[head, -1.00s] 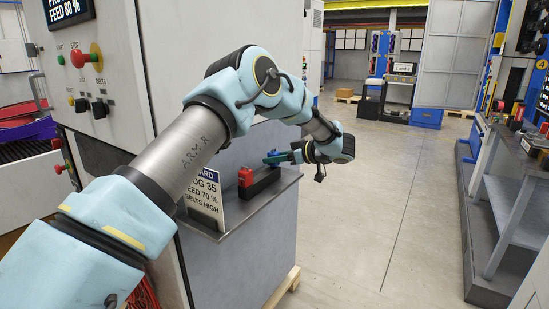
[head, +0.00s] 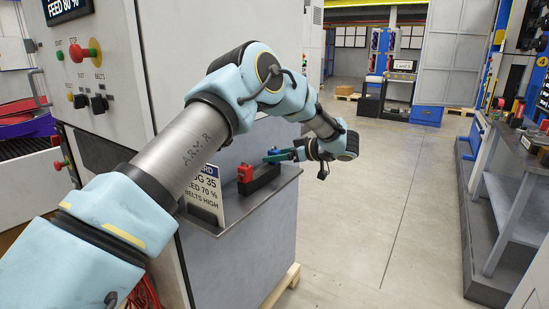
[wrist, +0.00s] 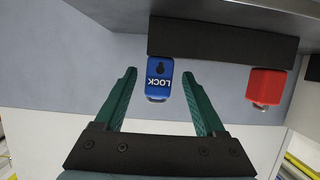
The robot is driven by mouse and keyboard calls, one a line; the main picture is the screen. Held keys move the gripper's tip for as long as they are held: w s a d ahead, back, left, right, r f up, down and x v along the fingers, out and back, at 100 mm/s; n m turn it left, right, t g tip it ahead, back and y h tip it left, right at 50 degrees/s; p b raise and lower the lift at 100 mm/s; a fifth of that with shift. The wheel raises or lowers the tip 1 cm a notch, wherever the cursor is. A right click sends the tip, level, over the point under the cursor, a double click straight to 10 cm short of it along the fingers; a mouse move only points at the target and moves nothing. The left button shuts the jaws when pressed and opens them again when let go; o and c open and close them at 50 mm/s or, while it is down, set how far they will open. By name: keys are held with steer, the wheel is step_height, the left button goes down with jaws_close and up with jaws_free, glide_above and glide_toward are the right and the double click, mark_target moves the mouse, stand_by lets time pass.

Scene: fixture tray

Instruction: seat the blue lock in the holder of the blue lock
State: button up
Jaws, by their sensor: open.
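The blue lock (wrist: 159,78) shows in the wrist view with its lettering upside down. One end meets the edge of a long black holder block (wrist: 222,40) and its metal shackle points away from it. How deep it sits in the block I cannot tell. My gripper (wrist: 163,76) is open, with its green fingers on either side of the blue lock. In the head view the blue lock (head: 274,156) is small and partly hidden by my gripper (head: 287,155) at the far end of the block.
A red lock (wrist: 266,87) stands at the block's other end; it also shows in the head view (head: 245,173). The block is on a grey ledge (head: 235,216) beside a machine housing. A printed sign (head: 204,197) stands in front of it. Open floor lies to the right.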

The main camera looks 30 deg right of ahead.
steer(key=b+v, duration=0.2)
steer(key=v, duration=0.7)
steer(key=shift+s+b, duration=0.3)
steer(key=shift+b, duration=0.05)
steer(key=shift+d+r, duration=0.15)
steer(key=shift+d, duration=0.05)
